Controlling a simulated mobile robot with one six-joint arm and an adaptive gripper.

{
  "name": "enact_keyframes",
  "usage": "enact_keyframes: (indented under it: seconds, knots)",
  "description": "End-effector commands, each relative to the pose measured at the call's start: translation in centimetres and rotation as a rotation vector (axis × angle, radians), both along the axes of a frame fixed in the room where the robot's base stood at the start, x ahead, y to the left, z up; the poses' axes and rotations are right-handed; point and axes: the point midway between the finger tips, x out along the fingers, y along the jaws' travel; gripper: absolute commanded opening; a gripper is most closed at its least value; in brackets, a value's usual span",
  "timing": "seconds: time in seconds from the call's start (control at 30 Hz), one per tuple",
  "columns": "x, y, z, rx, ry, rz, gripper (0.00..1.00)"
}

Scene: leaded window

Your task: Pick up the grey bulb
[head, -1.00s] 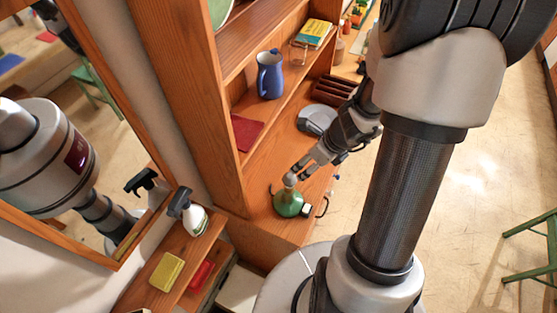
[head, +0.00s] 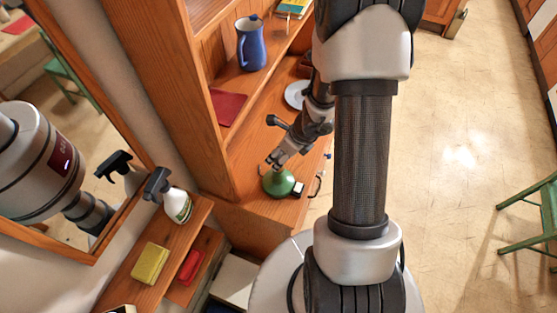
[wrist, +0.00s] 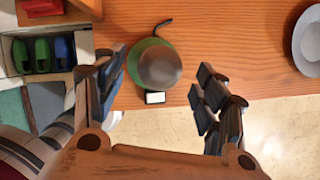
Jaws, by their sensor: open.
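The grey bulb (wrist: 160,67) is round and dull grey in the wrist view. It sits over a rounded green body (wrist: 137,60), seen from above. The green body also shows in the head view (head: 279,183), standing on a wooden surface. My gripper (wrist: 158,84) is open, with fingers apart to the left and right of the bulb in the picture, holding nothing. In the head view my gripper (head: 276,162) is just above the green body and makes the bulb hard to make out.
A small black-and-white block (wrist: 155,98) lies beside the green body, with a dark curved piece (wrist: 162,25) on the other side. A grey plate (wrist: 308,42) is at the right. A blue jug (head: 251,44) stands on the shelf. A spray bottle (head: 177,204) stands at lower left.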

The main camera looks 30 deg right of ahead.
Motion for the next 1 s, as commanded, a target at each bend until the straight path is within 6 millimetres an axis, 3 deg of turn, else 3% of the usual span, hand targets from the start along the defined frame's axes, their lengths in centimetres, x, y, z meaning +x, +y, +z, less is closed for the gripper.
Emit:
enact_keyframes:
  seconds: [0.1,0.37,1.0]
  knots:
    - [0.39,0.19,-1.02,0.0,0.0,0.001,0.65]
    - [0.44,0.19,-0.97,-0.001,-0.001,0.001,0.64]
    - [0.42,0.18,-0.96,-0.001,-0.001,0.001,0.23]
